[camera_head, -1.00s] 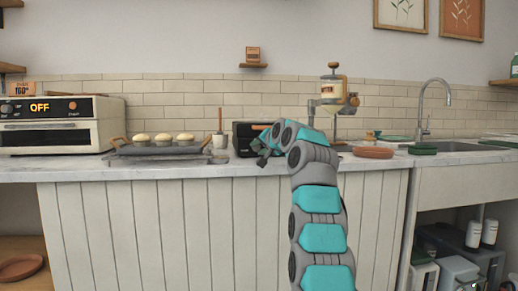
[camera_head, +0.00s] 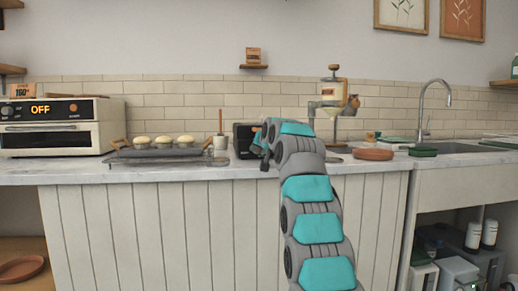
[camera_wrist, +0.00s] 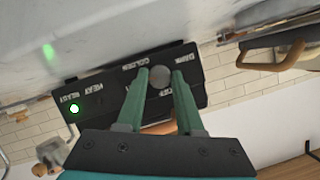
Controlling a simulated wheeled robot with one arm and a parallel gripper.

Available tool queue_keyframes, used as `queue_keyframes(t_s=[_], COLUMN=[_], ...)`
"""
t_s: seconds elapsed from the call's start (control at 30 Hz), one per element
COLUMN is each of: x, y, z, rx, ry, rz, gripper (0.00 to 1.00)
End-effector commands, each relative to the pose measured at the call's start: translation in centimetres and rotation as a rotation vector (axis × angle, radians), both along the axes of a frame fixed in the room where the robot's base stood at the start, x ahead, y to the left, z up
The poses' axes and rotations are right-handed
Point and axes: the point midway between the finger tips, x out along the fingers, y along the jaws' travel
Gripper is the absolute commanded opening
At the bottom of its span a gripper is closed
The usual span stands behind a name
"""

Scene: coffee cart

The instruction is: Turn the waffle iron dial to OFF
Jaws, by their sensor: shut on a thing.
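The waffle iron (camera_head: 244,133) is a dark box on the counter, partly hidden by my arm in the head view. In the wrist view its black front panel (camera_wrist: 105,88) appears upside down, with white labels including READY, HEAT, GOLDEN and DARK. A green light (camera_wrist: 74,109) glows beside READY. The round grey dial (camera_wrist: 159,77) sits between my two green fingertips. My gripper (camera_wrist: 159,75) is shut on the dial, one finger on each side. Lettering near the dial is partly covered by the fingers, and I cannot read where the dial points. In the head view my gripper (camera_head: 264,152) is at the iron's front.
A tray of pale buns (camera_head: 165,142) and a cup with a stick (camera_head: 220,141) stand left of the iron. An oven (camera_head: 50,130) showing OFF is farther left. A dispenser (camera_head: 332,95) and a terracotta dish (camera_head: 373,154) are to the right.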

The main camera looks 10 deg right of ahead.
Motion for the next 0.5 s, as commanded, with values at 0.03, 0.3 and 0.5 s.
queue_keyframes(t_s=[0.03, 0.3, 0.5], x=[-0.08, -0.03, -0.08], y=[0.05, 0.15, 0.28], z=[0.04, 0.01, 0.14], rx=[-0.047, -0.303, -0.493], ry=[0.006, 0.006, 0.004], rz=[0.0, -0.001, -0.001], gripper=[0.0, 0.0, 0.0])
